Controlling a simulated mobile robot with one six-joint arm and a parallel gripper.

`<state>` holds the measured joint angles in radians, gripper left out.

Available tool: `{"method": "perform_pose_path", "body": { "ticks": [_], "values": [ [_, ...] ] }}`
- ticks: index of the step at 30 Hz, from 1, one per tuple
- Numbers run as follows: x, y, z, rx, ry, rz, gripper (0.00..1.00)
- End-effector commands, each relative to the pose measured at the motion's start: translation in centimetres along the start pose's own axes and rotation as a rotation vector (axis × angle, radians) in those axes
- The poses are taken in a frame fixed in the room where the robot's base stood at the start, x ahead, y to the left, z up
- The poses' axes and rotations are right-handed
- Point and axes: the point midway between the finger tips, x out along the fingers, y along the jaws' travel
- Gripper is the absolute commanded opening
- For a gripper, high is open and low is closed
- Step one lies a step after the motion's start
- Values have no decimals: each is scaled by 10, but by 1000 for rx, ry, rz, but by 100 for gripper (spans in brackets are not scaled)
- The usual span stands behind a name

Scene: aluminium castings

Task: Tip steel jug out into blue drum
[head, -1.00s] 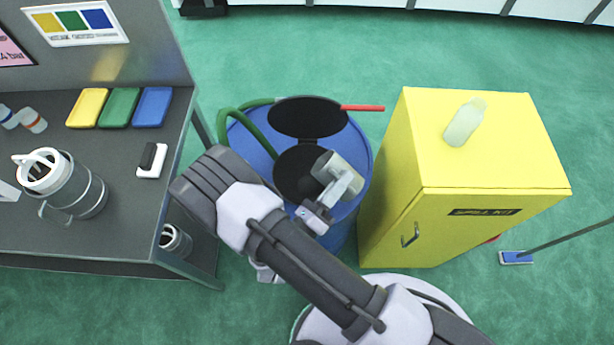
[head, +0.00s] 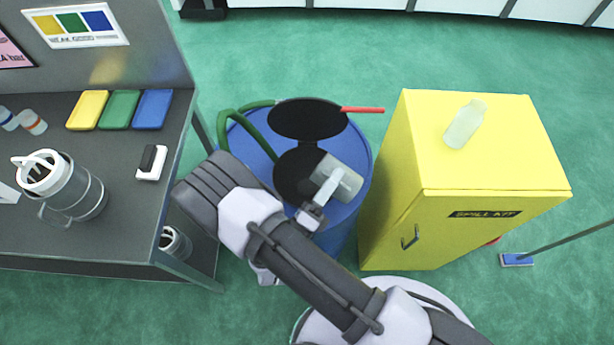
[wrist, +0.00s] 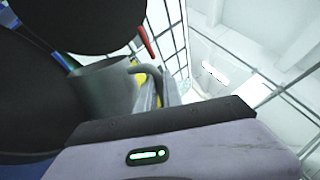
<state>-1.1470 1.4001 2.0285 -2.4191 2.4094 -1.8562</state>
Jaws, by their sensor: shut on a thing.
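The steel jug (head: 345,179) is a grey metal cylinder held over the top of the blue drum (head: 358,140). It lies tilted well over, its far end toward the drum's dark round opening (head: 298,172). My gripper (head: 318,203) is shut on the jug's handle side. In the wrist view the jug (wrist: 104,88) and its curved handle show beyond my gripper (wrist: 148,92), with the dark opening next to it. The jug's inside and any stream from it are hidden.
A green hose (head: 228,124) enters the drum and a red bar (head: 362,109) sticks out at its lid. A yellow spill kit cabinet (head: 490,178) stands close right, with a pale bottle (head: 465,124) on top. A bench (head: 110,238) with another jug is left.

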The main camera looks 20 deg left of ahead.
Motion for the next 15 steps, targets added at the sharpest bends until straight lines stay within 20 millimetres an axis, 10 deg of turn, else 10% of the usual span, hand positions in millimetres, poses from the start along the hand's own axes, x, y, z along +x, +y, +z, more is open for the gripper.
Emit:
{"method": "perform_pose_path", "body": {
  "ticks": [15],
  "values": [
    [1, -3, 20, -101, -34, -6, 0]
  ]
}}
